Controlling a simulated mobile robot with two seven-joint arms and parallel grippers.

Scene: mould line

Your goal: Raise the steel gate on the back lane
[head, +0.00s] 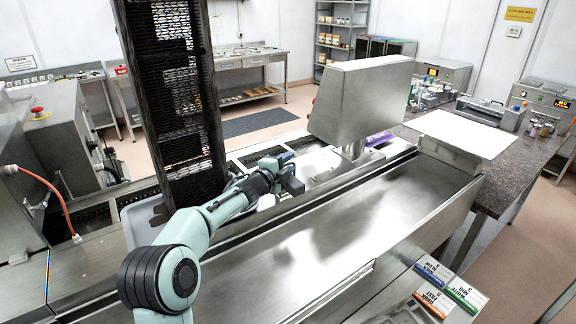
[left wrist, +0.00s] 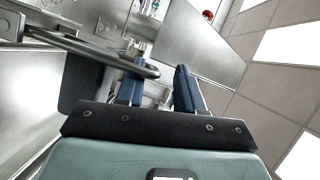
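My left gripper (head: 287,172) reaches over the back lane, behind the wide front steel channel, with its blue fingers apart. In the left wrist view its two fingers (left wrist: 160,88) are open. A bent steel bar handle (left wrist: 80,46) comes in from the left and crosses the left finger; its rounded end lies in the gap between the fingers. The fingers are not closed on it. A steel panel (left wrist: 25,95) beside the handle may be the gate; I cannot tell for sure. In the head view the gate is not clear, with my arm and gripper in front of that stretch.
A steel box on a post (head: 360,100) stands just right of the gripper. A dark perforated column (head: 175,90) stands to the left. The front channel (head: 330,235) is empty. A white board (head: 460,134) lies at its right end. Small labelled blocks (head: 450,285) sit at front right.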

